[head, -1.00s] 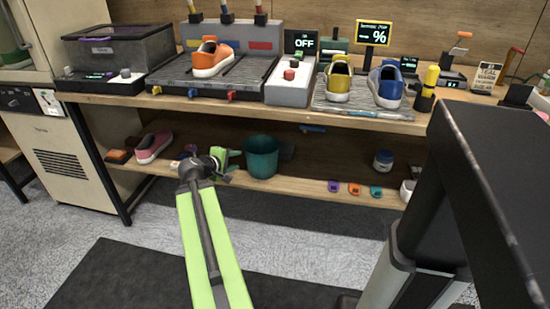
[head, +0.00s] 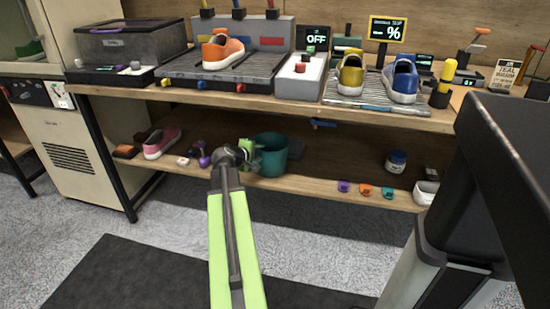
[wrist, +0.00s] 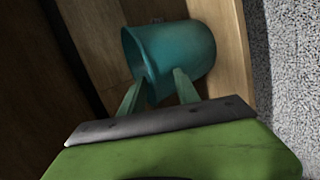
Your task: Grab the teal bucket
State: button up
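The teal bucket (head: 274,157) stands on the lower wooden shelf of the workbench in the head view. In the wrist view the bucket (wrist: 180,48) lies just beyond my fingertips, with its rim towards the left. My gripper (head: 247,152) is at the left side of the bucket and overlaps its edge in the head view. In the wrist view my gripper (wrist: 158,82) has its two green fingers apart, near the bucket's rim and wall. I cannot tell whether a finger touches it.
On the lower shelf (head: 310,188), a pink shoe (head: 162,143) and small purple items (head: 204,155) lie left of the bucket. The upper bench top (head: 300,107) overhangs the bucket.

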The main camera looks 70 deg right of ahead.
jog(key=shift+w+a, duration=0.1)
jog(key=shift+w, duration=0.1)
jog(key=shift+s, duration=0.15)
grip_shut()
dwell(1.1)
